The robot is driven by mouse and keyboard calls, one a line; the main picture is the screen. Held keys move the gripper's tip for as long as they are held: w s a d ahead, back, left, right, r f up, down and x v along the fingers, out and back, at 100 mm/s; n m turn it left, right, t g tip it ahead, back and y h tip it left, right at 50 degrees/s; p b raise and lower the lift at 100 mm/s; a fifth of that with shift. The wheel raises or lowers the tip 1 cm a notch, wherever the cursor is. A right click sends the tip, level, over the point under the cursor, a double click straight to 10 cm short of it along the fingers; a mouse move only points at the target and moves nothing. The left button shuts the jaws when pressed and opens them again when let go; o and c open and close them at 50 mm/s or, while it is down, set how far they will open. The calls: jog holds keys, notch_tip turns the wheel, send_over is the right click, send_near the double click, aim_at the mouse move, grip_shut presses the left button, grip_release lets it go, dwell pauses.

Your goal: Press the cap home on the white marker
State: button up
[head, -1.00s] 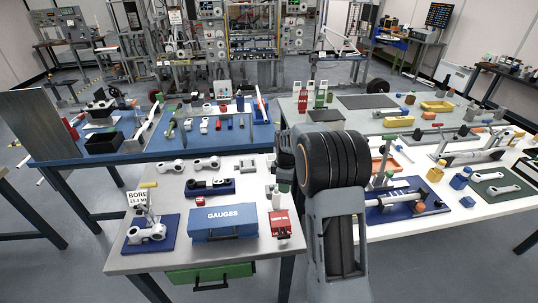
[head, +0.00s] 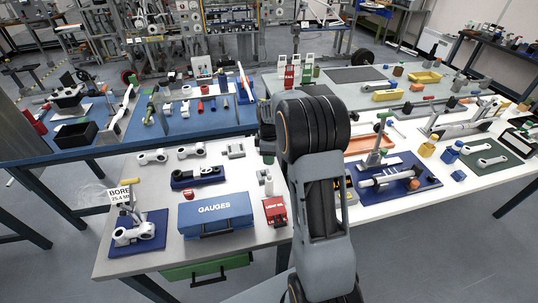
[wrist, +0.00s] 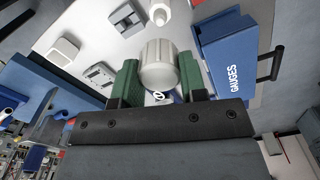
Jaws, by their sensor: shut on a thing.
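My gripper (wrist: 160,80) has green fingers shut on a white ribbed cap (wrist: 160,62), one finger on each side. In the wrist view, a white upright cylinder (wrist: 158,12), seemingly the white marker, stands on the light tabletop apart from the cap. In the head view, a small white upright thing (head: 268,186) between the blue case and my arm looks like the same marker. My arm hides most of the gripper and the cap there. I cannot tell the cap's height above the table.
A blue GAUGES case (head: 215,212) stands left of the marker, and a red box (head: 275,211) stands just in front of it.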

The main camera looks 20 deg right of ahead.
aim_at(269, 174)
jog(key=shift+f+b, duration=1.9)
jog(key=shift+f, duration=0.9)
jog(key=shift+f, duration=1.8)
jog(key=o, duration=0.9)
jog(key=shift+r, duration=0.1)
notch_tip(269, 174, up, 14)
jog(key=shift+f+b, duration=0.2)
jog(key=shift+b, duration=0.45)
